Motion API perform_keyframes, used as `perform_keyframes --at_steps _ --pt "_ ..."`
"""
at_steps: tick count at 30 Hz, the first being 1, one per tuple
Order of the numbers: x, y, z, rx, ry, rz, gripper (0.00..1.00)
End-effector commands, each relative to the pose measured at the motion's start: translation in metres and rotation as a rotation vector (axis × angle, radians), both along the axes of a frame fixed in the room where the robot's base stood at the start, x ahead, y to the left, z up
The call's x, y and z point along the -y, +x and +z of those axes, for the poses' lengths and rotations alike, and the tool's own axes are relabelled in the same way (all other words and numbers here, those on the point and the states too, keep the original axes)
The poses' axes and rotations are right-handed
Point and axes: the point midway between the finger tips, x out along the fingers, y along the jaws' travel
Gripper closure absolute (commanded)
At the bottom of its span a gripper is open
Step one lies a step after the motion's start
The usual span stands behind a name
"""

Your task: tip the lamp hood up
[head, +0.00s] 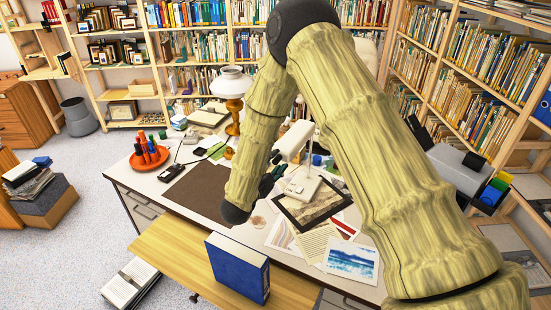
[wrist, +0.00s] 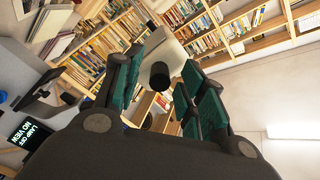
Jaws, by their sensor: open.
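A white desk lamp stands on the desk, its pale hood (head: 296,139) over a framed dark print (head: 312,208); its white base (head: 303,185) rests on the print. My gripper (head: 268,178) is beside the hood, mostly hidden behind my arm. In the wrist view my gripper (wrist: 162,70) is open, its teal pads apart. A pale body that looks like the hood (wrist: 178,48), with a dark round cylinder (wrist: 160,75), shows between and beyond the fingers. I cannot tell whether a finger touches it.
A second lamp with a white shade (head: 231,82) stands behind. A red tray of bottles (head: 149,160) and a dark mat (head: 200,188) are left. A blue binder (head: 238,268) stands at the front. A small screen (wrist: 32,132) reads "LAMP OFF NO VIEW". Bookshelves line the walls.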

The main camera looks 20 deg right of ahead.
Motion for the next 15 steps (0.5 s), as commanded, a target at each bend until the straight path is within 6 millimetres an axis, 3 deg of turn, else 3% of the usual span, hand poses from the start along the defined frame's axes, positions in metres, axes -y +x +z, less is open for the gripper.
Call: perform_keyframes --at_steps 12,13,15 --pt "0.0054 0.0056 -0.0008 -0.001 0.001 0.000 0.59" --pt "0.0054 0.0056 -0.0007 -0.001 0.001 0.000 0.61" --pt "0.0054 0.0056 -0.0006 -0.001 0.001 0.000 0.74"
